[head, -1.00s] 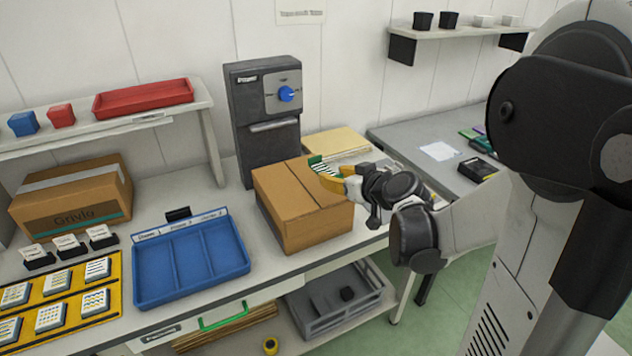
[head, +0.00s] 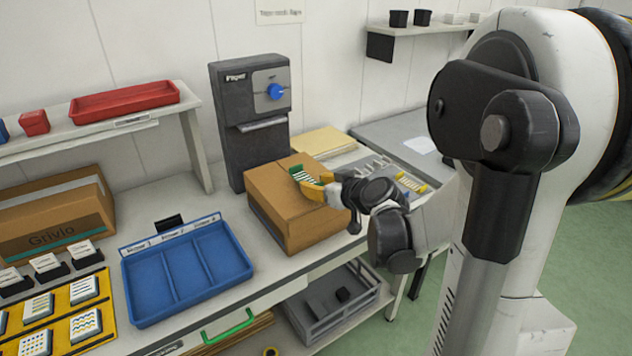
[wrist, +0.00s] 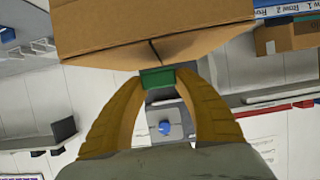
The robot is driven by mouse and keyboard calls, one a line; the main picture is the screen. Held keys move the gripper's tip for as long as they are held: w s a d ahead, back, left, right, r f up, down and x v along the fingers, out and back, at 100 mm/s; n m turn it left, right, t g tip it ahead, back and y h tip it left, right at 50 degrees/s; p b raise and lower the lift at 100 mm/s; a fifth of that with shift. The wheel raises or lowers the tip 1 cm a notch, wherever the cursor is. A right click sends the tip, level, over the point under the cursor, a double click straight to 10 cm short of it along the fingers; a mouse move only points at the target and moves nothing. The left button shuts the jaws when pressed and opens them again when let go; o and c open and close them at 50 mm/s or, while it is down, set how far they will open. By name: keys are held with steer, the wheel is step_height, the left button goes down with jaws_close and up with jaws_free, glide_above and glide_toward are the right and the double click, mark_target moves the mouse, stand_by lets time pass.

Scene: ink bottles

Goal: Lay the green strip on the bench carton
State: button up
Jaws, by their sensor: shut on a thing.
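The bench carton (head: 290,228) is a closed brown box on the bench, with a seam across its top. My gripper (head: 328,190) has yellow fingers and is over the right part of the carton's top. It is shut on the green strip (head: 306,179), which shows white marks and sits over the top near the seam. In the wrist view the fingers (wrist: 158,84) close on the strip's green end (wrist: 157,77), with the carton (wrist: 160,25) just above it in the picture. I cannot tell whether the strip touches the carton.
A dark grey machine (head: 230,150) with a blue knob stands behind the carton. A blue divided tray (head: 187,270) lies to its left, and another carton (head: 50,215) is farther left. A rack with small parts (head: 375,165) is right of the carton.

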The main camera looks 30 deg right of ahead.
steer(key=shift+f+b, duration=0.3)
steer(key=shift+f, duration=0.4)
steer(key=shift+f+b, duration=0.55)
steer(key=o, duration=0.8)
steer(key=shift+s, duration=0.1)
steer(key=v, duration=1.1)
steer(key=shift+s+r, duration=0.25)
steer(key=shift+s, duration=0.1)
